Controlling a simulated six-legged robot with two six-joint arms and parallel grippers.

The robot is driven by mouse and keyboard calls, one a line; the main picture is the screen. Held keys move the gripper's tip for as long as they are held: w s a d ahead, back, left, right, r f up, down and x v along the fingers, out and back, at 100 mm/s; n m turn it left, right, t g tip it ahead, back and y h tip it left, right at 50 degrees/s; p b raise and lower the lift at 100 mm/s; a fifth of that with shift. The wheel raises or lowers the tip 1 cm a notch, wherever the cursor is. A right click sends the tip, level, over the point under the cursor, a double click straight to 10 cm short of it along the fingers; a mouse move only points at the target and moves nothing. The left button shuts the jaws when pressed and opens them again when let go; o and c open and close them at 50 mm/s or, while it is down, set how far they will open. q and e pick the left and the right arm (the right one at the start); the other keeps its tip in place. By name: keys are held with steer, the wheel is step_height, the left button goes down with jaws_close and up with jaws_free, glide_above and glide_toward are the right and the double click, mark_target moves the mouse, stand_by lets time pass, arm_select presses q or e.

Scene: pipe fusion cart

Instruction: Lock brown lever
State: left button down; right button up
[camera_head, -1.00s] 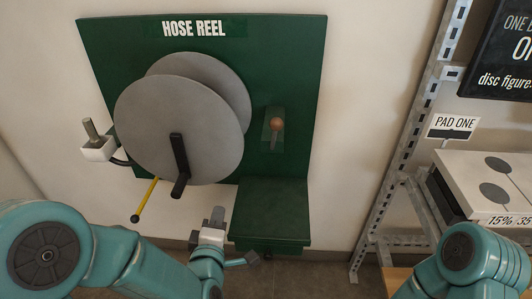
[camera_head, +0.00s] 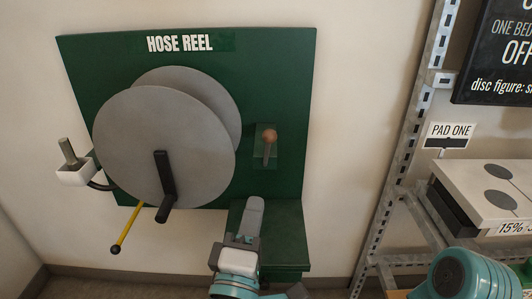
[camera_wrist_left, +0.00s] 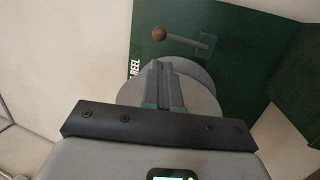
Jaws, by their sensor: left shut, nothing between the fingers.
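The brown lever is a short grey arm with a brown ball knob (camera_head: 269,137), mounted on a small green plate on the right part of the green hose reel panel (camera_head: 285,75). In the head view the knob is at the top of the arm. The left wrist view also shows the brown knob (camera_wrist_left: 160,33), with its grey arm running to the right. My left gripper (camera_head: 254,203) is shut and empty, below the lever and apart from it. Its closed fingers (camera_wrist_left: 160,68) point toward the knob in the wrist view. My right gripper is out of view; only my right arm shows.
The grey reel (camera_head: 160,150) with a black crank handle (camera_head: 164,180) is left of the lever. A yellow rod (camera_head: 128,228) and a white block (camera_head: 75,174) sit lower left. A green box (camera_head: 290,222) projects below the lever. A metal rack (camera_head: 405,150) stands at the right.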

mark_target(269, 140)
arm_select(q)
steer(key=p+x, duration=0.3)
steer(key=x, duration=1)
steer(key=shift+w, duration=0.2)
steer(key=shift+r, duration=0.15)
steer(key=shift+w+r+g+p, duration=0.25)
steer(key=shift+r+g+p, duration=0.1)
steer(key=shift+p, duration=0.3)
steer(key=w+r+g+p, duration=0.2)
steer(key=p, duration=0.3)
steer(key=w+r+g+p, duration=0.2)
steer(key=p, duration=0.3)
steer(key=shift+w+n+y+p, duration=0.35)
steer(key=shift+n+y+p, duration=0.05)
steer(key=w+g+p, duration=0.1)
steer(key=g+p, duration=0.1)
steer(key=p, duration=0.2)
steer(key=shift+w+r, duration=0.1)
steer(key=shift+w, duration=0.3)
steer(key=shift+g, duration=0.25)
steer(key=w, duration=0.2)
steer(key=w+f+p, duration=0.1)
steer(key=w, duration=0.1)
steer(key=shift+a+p, duration=0.1)
steer(key=shift+p, duration=0.2)
